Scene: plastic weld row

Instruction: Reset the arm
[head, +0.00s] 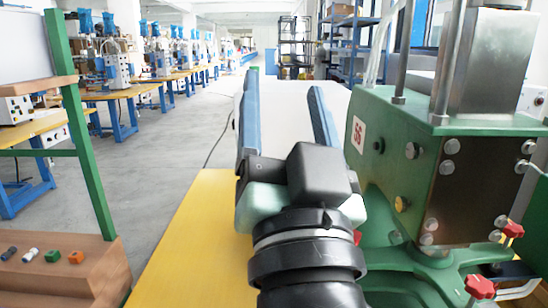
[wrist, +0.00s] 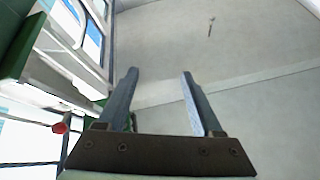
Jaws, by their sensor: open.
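My gripper shows in the wrist view (wrist: 158,85) with its two grey fingers apart and nothing between them. Behind the fingers the wrist view shows a plain grey surface. In the head view my arm reaches forward from the bottom centre, over the yellow bench top (head: 185,245). The two blue-grey fingers (head: 285,115) point away from me and stand apart, with a white surface seen between them. The arm's wrist is close beside the green machine, and I cannot tell whether they touch.
A green machine (head: 400,150) with red knobs (head: 480,287) stands close on the right. At left are a green post (head: 80,130) and a wooden shelf (head: 75,275) with several small parts. The grey floor aisle (head: 165,160) is open. Rows of blue machines (head: 115,65) stand farther back.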

